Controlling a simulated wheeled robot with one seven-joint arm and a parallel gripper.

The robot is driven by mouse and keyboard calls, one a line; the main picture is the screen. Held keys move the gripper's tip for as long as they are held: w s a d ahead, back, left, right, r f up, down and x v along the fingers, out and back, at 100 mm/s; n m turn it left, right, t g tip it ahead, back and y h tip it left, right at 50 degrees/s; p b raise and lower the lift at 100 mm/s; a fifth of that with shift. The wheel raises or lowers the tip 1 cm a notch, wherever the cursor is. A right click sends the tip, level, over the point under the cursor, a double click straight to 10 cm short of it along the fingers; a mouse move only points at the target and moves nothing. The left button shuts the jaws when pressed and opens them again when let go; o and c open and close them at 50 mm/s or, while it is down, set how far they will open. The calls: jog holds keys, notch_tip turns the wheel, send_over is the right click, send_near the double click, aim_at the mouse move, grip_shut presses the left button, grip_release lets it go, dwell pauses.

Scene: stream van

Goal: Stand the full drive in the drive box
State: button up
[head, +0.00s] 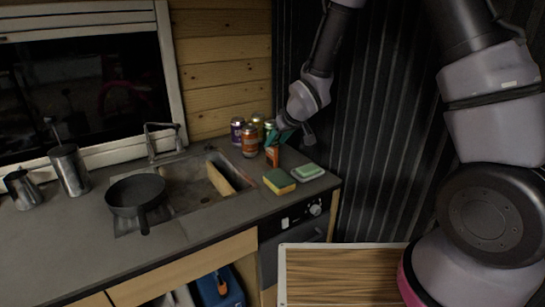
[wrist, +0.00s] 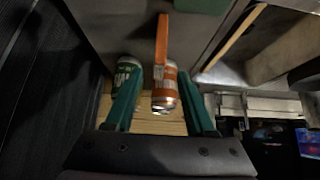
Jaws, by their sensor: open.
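My gripper (head: 277,133) is open above the back right of the counter, by a group of cans. A thin upright orange piece (head: 272,156) stands just below it; I cannot tell whether it is the full drive. In the wrist view the orange piece (wrist: 162,38) lies ahead between the lines of my green fingers (wrist: 160,72), and nothing is held. An orange can (wrist: 165,88) shows behind it, between the fingers. I can make out no drive box for certain in either view.
Several cans (head: 249,140) stand at the wall. A yellow-green sponge (head: 279,181) and a pale green piece (head: 308,172) lie nearby. The sink (head: 205,197) has a board in it. A black pan (head: 136,195) is left. A blue container (head: 218,290) sits below the counter.

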aim_at(272, 156)
jog(key=x, duration=0.5)
jog(key=shift+w+a+r, duration=0.1)
jog(key=shift+w+r, duration=0.05)
jog(key=shift+w, duration=0.05)
grip_shut()
